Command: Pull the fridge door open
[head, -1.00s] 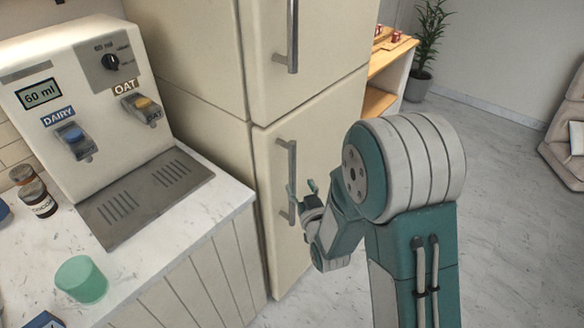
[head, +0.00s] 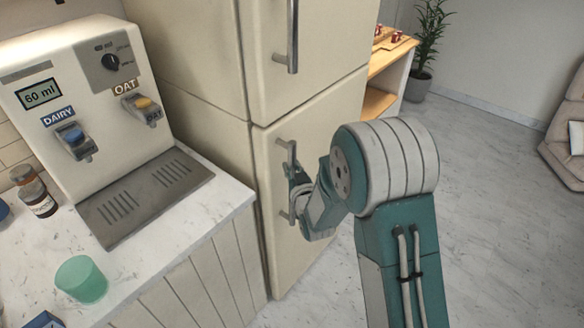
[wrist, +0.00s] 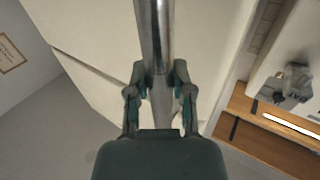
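The cream fridge has an upper door (head: 335,50) and a lower door (head: 325,130), each with a vertical grey bar handle. Both doors look shut. My gripper (head: 293,172) is at the lower door's handle (head: 290,152). In the wrist view the handle (wrist: 155,40) runs between the two fingers of my gripper (wrist: 157,80), with one finger on each side. The fingers look apart, and I cannot tell whether they touch the bar. My wrist hides part of the lower handle in the head view.
A counter (head: 215,205) with a milk dispenser (head: 85,100) and a green cup (head: 80,279) stands left of the fridge. A wooden shelf (head: 385,70) and a potted plant (head: 420,80) are behind it. The floor (head: 490,180) to the right is clear.

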